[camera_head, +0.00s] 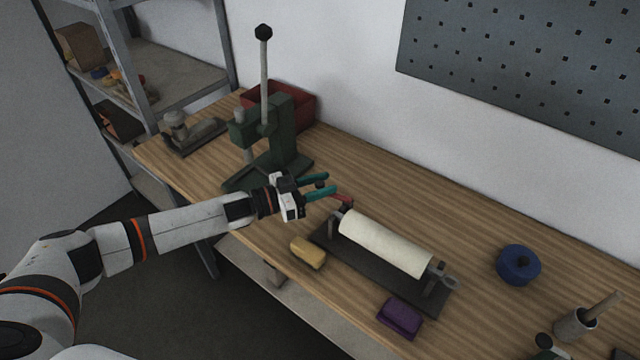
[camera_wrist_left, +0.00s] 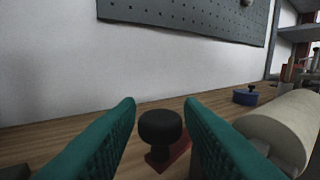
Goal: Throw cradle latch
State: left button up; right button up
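The cradle (camera_head: 325,235) is a dark base on the bench that bears a cream roller (camera_head: 385,243). The roller also shows at the right of the left wrist view (camera_wrist_left: 285,120). The latch is a red lever (camera_head: 342,198) with a black knob at the cradle's left end. In the left wrist view the black knob (camera_wrist_left: 160,127) stands between the teal fingers, with the red lever (camera_wrist_left: 170,157) below it. My left gripper (camera_head: 328,184) is open, its fingers on either side of the knob with gaps visible. My right gripper is not in view.
A green press (camera_head: 278,130) and a red bin (camera_head: 300,103) stand behind my left arm. A yellow block (camera_head: 308,252) and a purple block (camera_head: 400,318) lie in front of the cradle. A blue round container (camera_head: 518,264) stands to the right. The bench behind the cradle is clear.

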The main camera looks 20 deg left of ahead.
pick_arm(q)
grip_shut()
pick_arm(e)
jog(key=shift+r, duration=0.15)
